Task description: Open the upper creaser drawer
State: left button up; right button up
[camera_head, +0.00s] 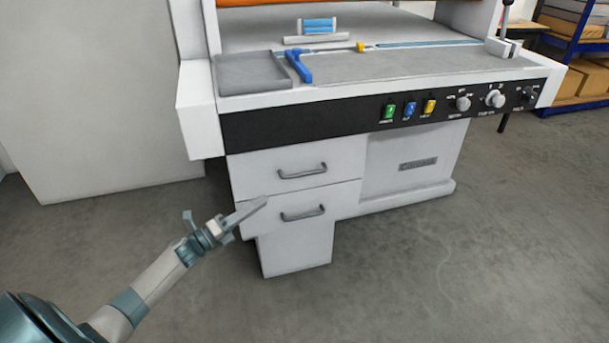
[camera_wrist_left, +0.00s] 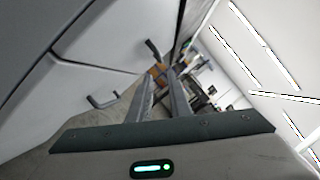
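The creaser's upper drawer (camera_head: 255,172) is a light grey front with a dark bar handle (camera_head: 302,171). It looks shut, flush with the cabinet. The lower drawer (camera_head: 335,200) with its own handle (camera_head: 303,214) sits beneath it. My left gripper (camera_head: 262,201) is in front of the drawers, left of the handles and apart from them. In the left wrist view its two fingers (camera_wrist_left: 160,85) stand apart with nothing between them. Two handles show there beyond the fingers, the upper one (camera_wrist_left: 153,48) and the lower one (camera_wrist_left: 101,101). My right gripper is not in view.
Above the drawers is a black control panel (camera_head: 300,122) with coloured buttons and knobs. The worktop (camera_head: 400,65) holds a grey tray (camera_head: 250,84) and a blue tool (camera_head: 299,66). A shelf with boxes (camera_head: 590,80) stands far right. Floor before the cabinet is clear.

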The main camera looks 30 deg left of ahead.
aim_at(304, 174)
pick_arm(q)
jog(key=x, duration=1.7)
jog(key=shift+w+r, duration=0.1)
jog(key=shift+w, duration=0.05)
grip_shut()
